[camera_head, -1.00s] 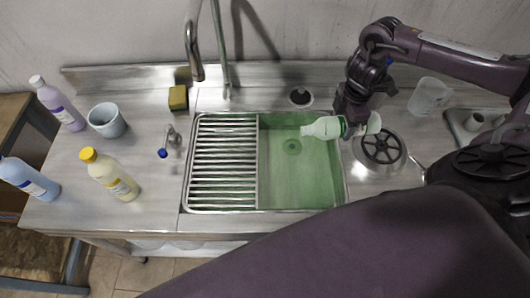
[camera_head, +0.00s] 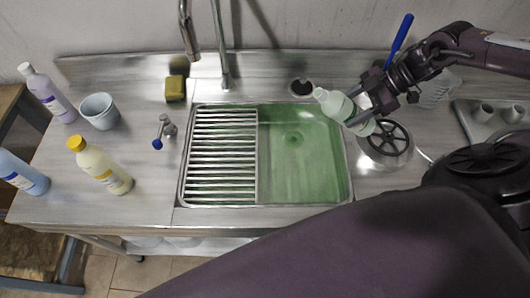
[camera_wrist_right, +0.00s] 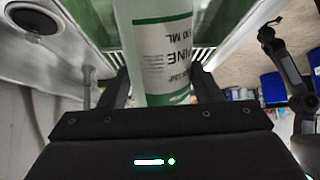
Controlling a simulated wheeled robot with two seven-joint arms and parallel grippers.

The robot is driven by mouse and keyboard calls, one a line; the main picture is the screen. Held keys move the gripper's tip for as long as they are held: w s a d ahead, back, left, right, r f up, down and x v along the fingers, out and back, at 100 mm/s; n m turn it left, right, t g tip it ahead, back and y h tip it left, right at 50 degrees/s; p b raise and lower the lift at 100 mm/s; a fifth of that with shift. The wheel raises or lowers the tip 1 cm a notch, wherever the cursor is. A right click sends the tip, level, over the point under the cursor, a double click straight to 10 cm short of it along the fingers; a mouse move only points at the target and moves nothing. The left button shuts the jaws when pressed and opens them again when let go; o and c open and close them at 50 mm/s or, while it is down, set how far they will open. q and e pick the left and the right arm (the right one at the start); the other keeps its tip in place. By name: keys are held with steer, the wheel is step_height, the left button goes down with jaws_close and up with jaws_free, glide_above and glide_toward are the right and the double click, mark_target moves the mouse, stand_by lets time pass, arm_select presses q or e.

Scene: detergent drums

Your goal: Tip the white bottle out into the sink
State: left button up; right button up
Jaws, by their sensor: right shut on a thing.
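The white bottle (camera_head: 338,104), with a pale green tint, is tilted above the back right corner of the sink. Its narrow end points up and to the left. My right gripper (camera_head: 366,106) is shut around its body. In the right wrist view the bottle (camera_wrist_right: 163,45) stands between the two fingers, its printed white label with green bands facing the camera. The sink (camera_head: 300,175) has an open, green-tinted right basin with a drain, and a slatted rack (camera_head: 222,155) over its left part. I cannot see liquid leaving the bottle.
A yellow-capped bottle (camera_head: 100,168), a grey cup (camera_head: 99,111), a purple bottle (camera_head: 48,93) and a blue bottle (camera_head: 22,172) stand left. A yellow sponge (camera_head: 175,88) and the tap (camera_head: 189,30) are behind the sink. A dark round wheel-like piece (camera_head: 388,138) lies right of it.

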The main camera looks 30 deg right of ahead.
steer(key=t+y+b, duration=0.1)
steer(key=y+b, duration=0.1)
steer(key=shift+d+y+b, duration=0.1)
steer(key=shift+y+b, duration=0.2)
steer(key=shift+y, duration=0.1)
steer(key=y+b, duration=0.1)
steer(key=t+y+b, duration=0.1)
steer(key=b, duration=0.1)
steer(key=shift+r, duration=0.4)
steer(key=y+b, duration=0.2)
steer(key=b, duration=0.3)
steer(key=r+t+y+b, duration=0.1)
steer(key=b, duration=0.5)
steer(key=shift+y, duration=0.4)
steer(key=shift+r, duration=0.1)
steer(key=shift+r+t, duration=0.1)
steer(key=shift+t, duration=0.2)
